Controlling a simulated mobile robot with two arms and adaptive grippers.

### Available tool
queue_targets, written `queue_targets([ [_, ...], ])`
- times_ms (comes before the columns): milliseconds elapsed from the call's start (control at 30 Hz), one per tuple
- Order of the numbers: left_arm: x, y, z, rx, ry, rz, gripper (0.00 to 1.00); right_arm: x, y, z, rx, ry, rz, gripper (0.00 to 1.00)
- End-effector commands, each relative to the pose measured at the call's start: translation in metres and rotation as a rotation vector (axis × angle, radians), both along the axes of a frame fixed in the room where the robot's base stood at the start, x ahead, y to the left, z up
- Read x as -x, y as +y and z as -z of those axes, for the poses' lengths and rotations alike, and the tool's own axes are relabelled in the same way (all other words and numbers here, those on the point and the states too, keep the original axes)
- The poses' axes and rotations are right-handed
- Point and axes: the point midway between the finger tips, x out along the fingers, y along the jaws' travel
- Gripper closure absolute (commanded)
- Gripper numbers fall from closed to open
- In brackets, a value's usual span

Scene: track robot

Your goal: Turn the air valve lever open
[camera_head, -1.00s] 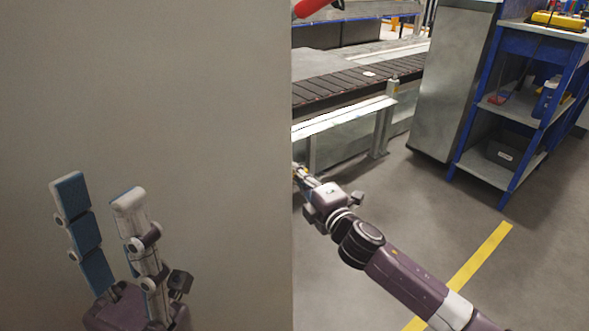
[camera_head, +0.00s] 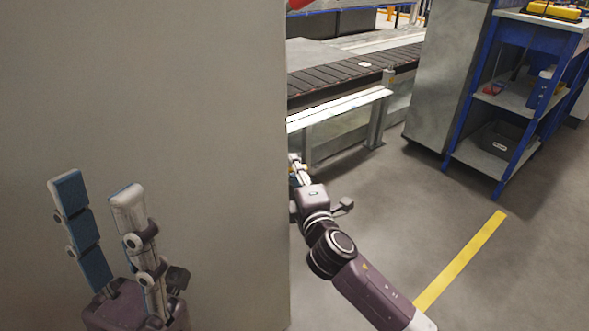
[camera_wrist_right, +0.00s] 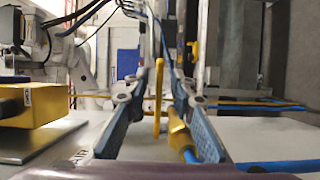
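In the right wrist view, a thin upright yellow bar (camera_wrist_right: 158,92), which looks like the valve lever, stands between the two fingers of my right gripper (camera_wrist_right: 157,82). The fingers are apart, one on each side of it; I cannot tell whether either touches it. A yellow fitting (camera_wrist_right: 178,128) with a blue hose (camera_wrist_right: 190,156) lies beside the right finger. In the head view, my right gripper (camera_head: 296,168) is partly hidden behind a large grey panel, and the valve does not show. My left gripper (camera_head: 97,190) is open and empty in front of that panel.
The grey panel (camera_head: 170,90) fills the left of the head view. A conveyor (camera_head: 340,78), a metal cabinet (camera_head: 445,75) and a blue shelf unit (camera_head: 483,165) stand behind. A yellow box (camera_wrist_right: 35,105) sits left of my right gripper.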

Motion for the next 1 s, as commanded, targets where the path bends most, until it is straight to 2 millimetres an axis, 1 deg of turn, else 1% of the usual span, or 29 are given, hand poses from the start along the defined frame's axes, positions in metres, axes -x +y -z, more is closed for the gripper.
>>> queue_targets([
  [167, 0.000, 0.001, -0.001, 0.000, -0.002, -0.001, 0.60, 0.000, -0.001, 0.000, 0.000, -0.001, 0.001, 0.77],
  [267, 0.000, 0.000, 0.000, 0.001, 0.000, -0.001, 0.60, 0.005, -0.002, 0.000, 0.000, -0.001, 0.000, 0.77],
  [333, 0.000, 0.000, 0.000, 0.001, 0.001, 0.000, 0.60, 0.012, -0.003, 0.000, -0.001, 0.000, 0.000, 0.77],
  [467, 0.000, 0.000, 0.000, 0.000, 0.002, 0.000, 0.60, 0.034, -0.009, 0.001, -0.001, 0.001, -0.001, 0.77],
  [700, -0.001, 0.000, 0.001, 0.000, 0.003, 0.000, 0.60, 0.082, -0.020, 0.001, -0.001, 0.002, -0.001, 0.77],
  [800, -0.001, 0.000, 0.001, 0.000, 0.003, 0.000, 0.60, 0.098, -0.023, 0.001, -0.001, 0.002, -0.001, 0.77],
  [900, -0.001, 0.000, 0.001, 0.000, 0.004, 0.000, 0.60, 0.109, -0.026, 0.001, 0.000, 0.001, 0.000, 0.77],
  [1000, -0.001, 0.000, 0.001, 0.000, 0.004, 0.000, 0.60, 0.115, -0.027, 0.000, 0.001, 0.000, 0.000, 0.77],
])
